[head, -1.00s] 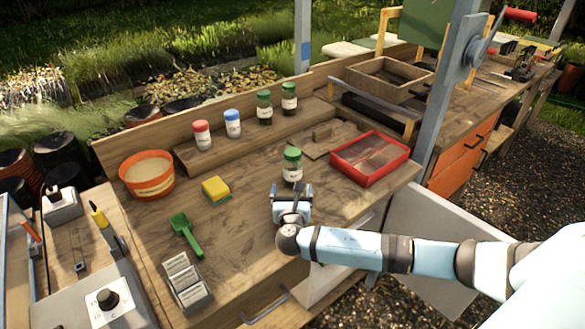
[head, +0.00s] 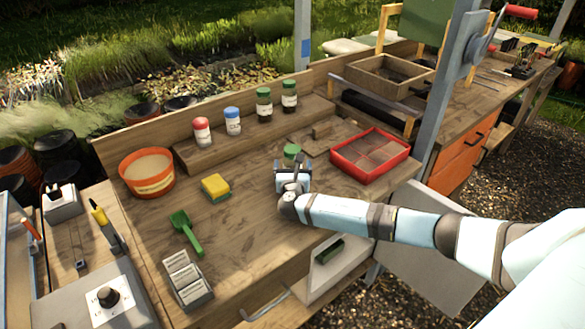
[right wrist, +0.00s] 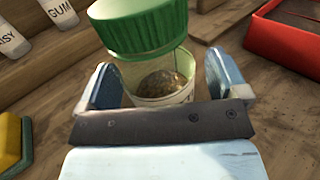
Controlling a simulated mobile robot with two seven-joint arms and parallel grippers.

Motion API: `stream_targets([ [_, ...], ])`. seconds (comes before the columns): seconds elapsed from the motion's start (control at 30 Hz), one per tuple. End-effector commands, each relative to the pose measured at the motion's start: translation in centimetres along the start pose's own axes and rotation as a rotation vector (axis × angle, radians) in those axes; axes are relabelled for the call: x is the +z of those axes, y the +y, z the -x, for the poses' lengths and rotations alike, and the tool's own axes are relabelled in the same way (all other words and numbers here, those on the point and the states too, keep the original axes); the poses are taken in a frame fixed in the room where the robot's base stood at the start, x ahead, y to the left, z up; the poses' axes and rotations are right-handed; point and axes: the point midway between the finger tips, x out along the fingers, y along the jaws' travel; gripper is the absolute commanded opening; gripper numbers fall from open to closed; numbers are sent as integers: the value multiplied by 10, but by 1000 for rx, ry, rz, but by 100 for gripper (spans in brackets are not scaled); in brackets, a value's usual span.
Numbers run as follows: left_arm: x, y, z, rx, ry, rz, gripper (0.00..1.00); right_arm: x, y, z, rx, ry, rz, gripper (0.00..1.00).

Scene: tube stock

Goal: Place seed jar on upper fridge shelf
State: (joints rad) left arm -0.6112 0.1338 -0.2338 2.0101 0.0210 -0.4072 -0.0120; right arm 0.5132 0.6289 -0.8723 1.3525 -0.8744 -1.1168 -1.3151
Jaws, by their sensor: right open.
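A seed jar with a green lid (head: 291,150) stands on the wooden bench, mostly hidden behind my right gripper (head: 293,170) in the head view. In the right wrist view the jar's green lid (right wrist: 138,22) and clear body with seeds (right wrist: 160,82) show between my two open fingers. I cannot tell whether the fingers touch it. My left gripper is not in view.
A red tray (head: 370,157) is right of the jar. Two green-lidded jars (head: 264,104), a red-capped shaker (head: 201,131) and a blue-capped shaker (head: 232,121) stand on the back ledge. A sponge (head: 215,187), green scoop (head: 184,231) and orange pot (head: 148,173) are left.

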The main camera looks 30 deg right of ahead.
Motion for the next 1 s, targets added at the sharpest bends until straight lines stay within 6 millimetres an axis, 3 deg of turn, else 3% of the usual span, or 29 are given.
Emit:
stream_targets([
  [0.07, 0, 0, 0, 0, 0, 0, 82, 0, 0, 0, 0, 0, 0, 87],
  [0.3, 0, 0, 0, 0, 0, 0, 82, 0, 0, 0, 0, 0, 0, 32],
  [0.37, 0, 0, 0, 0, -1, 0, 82, 1, 0, 0, 0, -1, 0, 26],
  [0.6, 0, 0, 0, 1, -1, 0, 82, 2, 0, 0, 0, -1, -1, 26],
  [0.77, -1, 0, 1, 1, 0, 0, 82, 14, 0, 0, 0, -2, -3, 26],
  [1.0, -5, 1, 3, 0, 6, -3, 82, 63, 0, 0, 0, -4, -4, 26],
])
